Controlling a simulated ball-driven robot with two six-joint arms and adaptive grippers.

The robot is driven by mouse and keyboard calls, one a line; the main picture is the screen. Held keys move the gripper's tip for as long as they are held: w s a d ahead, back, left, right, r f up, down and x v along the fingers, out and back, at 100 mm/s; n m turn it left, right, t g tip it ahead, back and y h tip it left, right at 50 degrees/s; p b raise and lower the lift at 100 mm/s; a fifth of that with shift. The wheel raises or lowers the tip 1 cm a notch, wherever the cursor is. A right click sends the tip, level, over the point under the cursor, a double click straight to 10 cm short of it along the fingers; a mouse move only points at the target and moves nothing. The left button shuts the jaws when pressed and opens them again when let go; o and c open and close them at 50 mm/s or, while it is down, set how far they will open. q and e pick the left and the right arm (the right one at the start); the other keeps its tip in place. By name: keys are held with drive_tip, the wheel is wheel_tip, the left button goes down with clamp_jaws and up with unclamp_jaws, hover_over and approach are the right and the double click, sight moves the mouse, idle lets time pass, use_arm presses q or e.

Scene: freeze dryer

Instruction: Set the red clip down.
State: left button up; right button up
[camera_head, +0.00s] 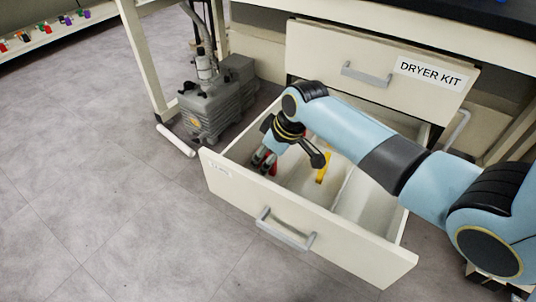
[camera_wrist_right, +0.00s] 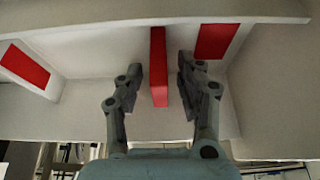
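The red clip (camera_wrist_right: 158,66) stands between the two fingers of my right gripper (camera_wrist_right: 158,85) in the right wrist view. A gap shows on both sides of it, so the fingers are open around it and do not appear to touch it. In the head view my right gripper (camera_head: 264,162) reaches down into the left part of the open drawer (camera_head: 352,232). Small red bits show by the fingertips there, partly hidden by the gripper. My left gripper is not in view.
A yellow piece (camera_head: 322,169) lies in the drawer beside my gripper. Red patches (camera_wrist_right: 25,66) show at either side in the wrist view. The closed DRYER KIT drawer (camera_head: 378,64) is above. A grey pump (camera_head: 212,103) stands left on the floor.

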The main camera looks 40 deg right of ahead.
sight(268, 153)
drive_tip(key=shift+r, duration=0.25)
drive_tip(key=p+v, duration=0.3)
drive_tip(key=v, duration=0.2)
drive_tip(key=shift+r, duration=0.25)
use_arm(q)
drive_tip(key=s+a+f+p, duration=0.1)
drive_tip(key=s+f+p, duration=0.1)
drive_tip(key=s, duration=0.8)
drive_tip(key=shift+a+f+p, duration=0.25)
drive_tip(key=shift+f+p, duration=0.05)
drive_tip(key=shift+p, duration=0.1)
use_arm(e)
drive_tip(key=v, duration=0.6)
drive_tip(key=shift+s+d, duration=0.15)
drive_tip(key=shift+s, duration=0.1)
